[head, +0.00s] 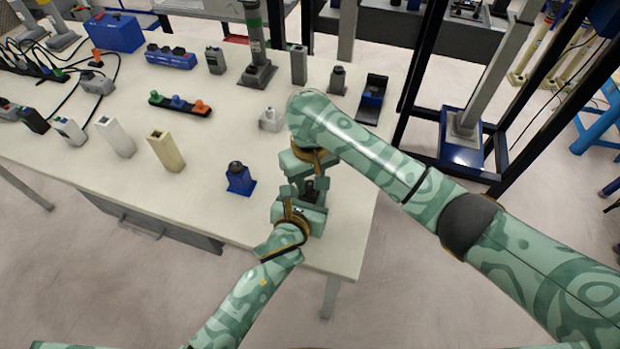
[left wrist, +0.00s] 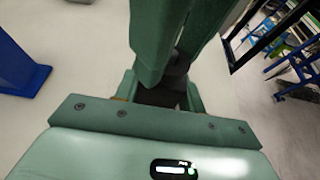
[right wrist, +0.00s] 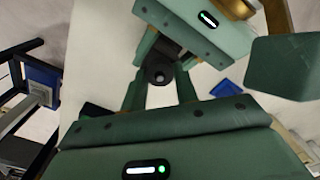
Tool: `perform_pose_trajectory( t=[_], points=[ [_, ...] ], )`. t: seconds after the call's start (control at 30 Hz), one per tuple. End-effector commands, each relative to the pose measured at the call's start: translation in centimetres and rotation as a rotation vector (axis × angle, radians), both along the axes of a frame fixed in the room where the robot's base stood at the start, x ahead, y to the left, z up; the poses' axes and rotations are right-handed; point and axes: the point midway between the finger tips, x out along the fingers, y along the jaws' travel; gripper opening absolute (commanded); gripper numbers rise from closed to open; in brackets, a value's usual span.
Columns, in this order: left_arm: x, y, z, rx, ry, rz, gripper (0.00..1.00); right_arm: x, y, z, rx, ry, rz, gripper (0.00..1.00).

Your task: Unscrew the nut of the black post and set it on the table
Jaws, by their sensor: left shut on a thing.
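The black post (head: 309,188) stands near the table's front right corner, mostly hidden between my two grippers. My left gripper (head: 308,195) is shut on it from the front. In the left wrist view its dark body (left wrist: 172,85) shows between the fingers. My right gripper (head: 305,177) is above and behind the post, with its fingers apart. In the right wrist view the round black top with the nut (right wrist: 160,73) lies between the right fingertips. Whether they touch it is hard to see. The white table (head: 215,215) has bare surface left of the post.
A blue post with a black top (head: 239,179) stands left of my grippers. A small light grey post (head: 270,119) stands behind. A beige block (head: 165,151) and a white block (head: 115,137) are further left. A black and blue holder (head: 372,98) sits near the right edge.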

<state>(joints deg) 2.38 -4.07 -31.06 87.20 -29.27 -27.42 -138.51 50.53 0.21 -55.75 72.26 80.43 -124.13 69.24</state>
Motion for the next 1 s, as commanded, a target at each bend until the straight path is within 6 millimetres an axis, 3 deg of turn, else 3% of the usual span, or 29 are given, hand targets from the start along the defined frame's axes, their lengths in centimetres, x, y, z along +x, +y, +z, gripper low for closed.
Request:
perform_pose_trajectory(
  t=[0.03,0.1,0.37,1.0],
  points=[
    [0.0,0.0,0.0,0.000,0.000,0.000,0.00,0.0,0.0,0.0,-0.001,0.000,0.000,0.41],
    [0.0,0.0,0.0,0.000,0.000,0.000,0.00,0.0,0.0,0.0,-0.001,0.000,-0.001,0.51],
    [0.0,0.0,0.0,0.000,0.000,0.000,0.00,0.1,0.0,0.2,0.000,-0.001,0.000,0.51],
    [0.0,0.0,0.0,0.000,0.000,0.000,0.00,0.2,0.0,7.7,-0.001,-0.005,0.002,0.47]
  ],
)
